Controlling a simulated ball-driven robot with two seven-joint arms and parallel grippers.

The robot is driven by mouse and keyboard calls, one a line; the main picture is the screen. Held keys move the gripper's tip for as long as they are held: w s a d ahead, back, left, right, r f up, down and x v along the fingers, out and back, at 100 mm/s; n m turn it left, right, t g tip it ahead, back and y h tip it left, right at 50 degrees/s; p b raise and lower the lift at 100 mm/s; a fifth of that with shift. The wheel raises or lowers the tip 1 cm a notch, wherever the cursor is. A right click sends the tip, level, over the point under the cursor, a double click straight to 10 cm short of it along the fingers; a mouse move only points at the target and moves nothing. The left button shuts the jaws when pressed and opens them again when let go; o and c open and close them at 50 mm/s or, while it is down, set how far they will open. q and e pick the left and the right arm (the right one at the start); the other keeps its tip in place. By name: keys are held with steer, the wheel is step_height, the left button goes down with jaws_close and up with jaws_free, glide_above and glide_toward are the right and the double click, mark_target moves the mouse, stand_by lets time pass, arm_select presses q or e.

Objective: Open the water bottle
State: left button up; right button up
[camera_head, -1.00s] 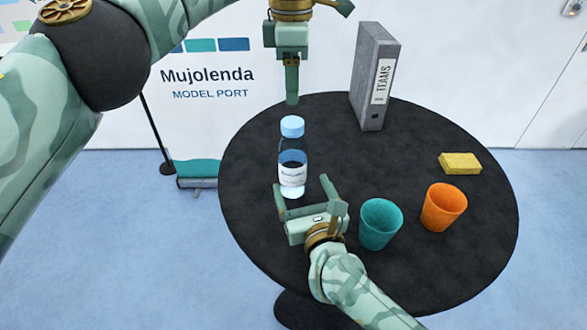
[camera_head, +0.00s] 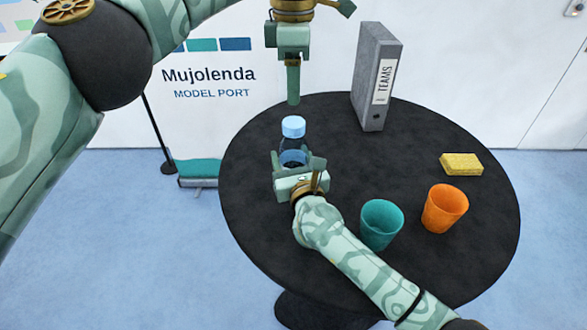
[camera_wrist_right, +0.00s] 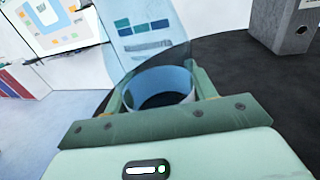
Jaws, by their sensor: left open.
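The water bottle (camera_head: 292,130) stands upright on the round black table, with its light-blue cap on. It is clear, with dark water-like contents; its lower part is hidden by my right gripper in the head view. My right gripper (camera_head: 297,165) has its fingers on either side of the bottle's body and looks open, with a small gap at the right finger. In the right wrist view, the bottle (camera_wrist_right: 160,85) stands between the two fingers. My left gripper (camera_head: 293,100) is open and empty, pointing down just above the cap; its fingers overlap in this view.
On the table (camera_head: 440,120) stand a teal cup (camera_head: 381,224), an orange cup (camera_head: 445,208), a yellow sponge (camera_head: 461,164) and a grey binder (camera_head: 374,75). My right forearm passes close to the teal cup. A banner (camera_head: 210,120) stands behind the table. The table's middle is clear.

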mark_target(294, 122)
steer(key=c, duration=1)
jaws_close()
arm_select(q)
steer(key=m, duration=1.2)
steer(key=shift+m, duration=0.4)
steer(key=shift+f+m, duration=0.15)
steer(key=shift+m, duration=0.15)
step_height(294, 122, down, 8)
steer(key=shift+r, duration=0.15)
